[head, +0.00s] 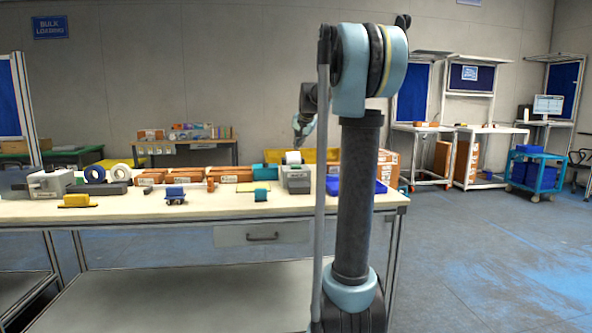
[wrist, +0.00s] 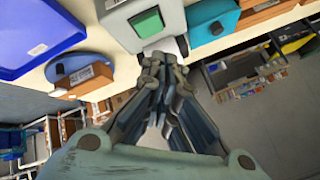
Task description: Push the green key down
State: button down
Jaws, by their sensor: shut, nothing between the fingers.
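The green key (wrist: 146,22) is on the top of a grey box-shaped device (wrist: 118,15) at the top of the wrist view. A white label or paper strip (wrist: 166,46) shows at the device's near edge. My gripper (wrist: 164,62) is shut and empty, its fingertips just below the key in the picture and overlapping the strip. I cannot tell whether they touch the device. In the head view the device (head: 297,180) stands on the table near its right end, and my arm's end is above it. The key cannot be made out there.
A teal box (wrist: 211,18) stands beside the device. The table (head: 130,207) also holds orange boxes (head: 236,175) and a grey machine (head: 50,183).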

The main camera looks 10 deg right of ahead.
jog(key=w+r, duration=0.2)
jog(key=w, duration=0.4)
jog(key=shift+d+m+t, duration=0.25)
jog(key=shift+m+t, duration=0.15)
jog(key=shift+f, duration=0.15)
jog(key=shift+f, duration=4.3)
jog(key=shift+f, duration=1)
jog(key=shift+r, duration=1.05)
jog(key=shift+r, duration=2.55)
